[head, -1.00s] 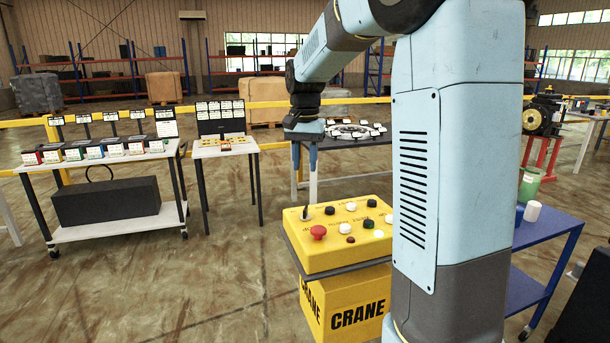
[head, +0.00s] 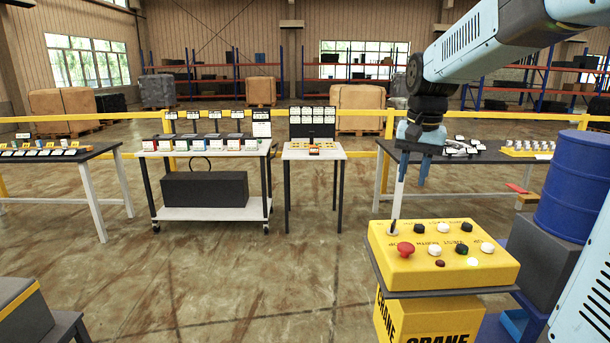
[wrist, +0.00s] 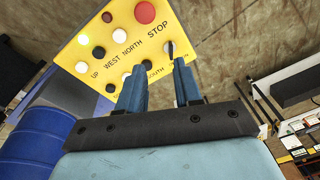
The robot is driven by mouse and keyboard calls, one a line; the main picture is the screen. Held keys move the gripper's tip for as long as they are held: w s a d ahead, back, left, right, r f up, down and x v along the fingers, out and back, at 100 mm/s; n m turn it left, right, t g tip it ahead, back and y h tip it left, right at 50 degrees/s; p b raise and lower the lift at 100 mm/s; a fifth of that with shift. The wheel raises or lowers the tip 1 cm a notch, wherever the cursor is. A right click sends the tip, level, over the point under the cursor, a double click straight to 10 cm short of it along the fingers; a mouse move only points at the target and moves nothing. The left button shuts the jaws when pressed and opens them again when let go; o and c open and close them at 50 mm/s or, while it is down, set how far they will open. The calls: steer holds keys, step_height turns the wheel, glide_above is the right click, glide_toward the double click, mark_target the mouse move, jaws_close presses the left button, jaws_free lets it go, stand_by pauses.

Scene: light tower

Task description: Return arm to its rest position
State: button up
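My gripper (head: 412,181) points down above the back of the yellow crane control panel (head: 440,270). Its two blue fingers are apart with nothing between them; they show the same in the wrist view (wrist: 160,68). The panel carries a red stop button (head: 405,249), a small lever (head: 393,228), and several white and black buttons. In the wrist view the lever (wrist: 171,48) appears close to the right fingertip; I cannot tell the exact gap. My arm is bent forward, its forearm reaching out from the upper right, and its base is out of view.
A blue barrel (head: 572,190) stands close at the right, beside the panel. A dark table (head: 480,156) stands behind my gripper. A small table (head: 313,152) and a white cart (head: 215,212) stand further left.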

steer(key=s+f+n+t, duration=0.1)
steer(key=s+n+t, duration=0.1)
steer(key=s, duration=0.8)
steer(key=s+a+f+n+t, duration=0.1)
steer(key=s+f+n+t, duration=0.1)
steer(key=s, duration=0.8)
steer(key=shift+s+n, duration=0.25)
steer(key=shift+n, duration=0.05)
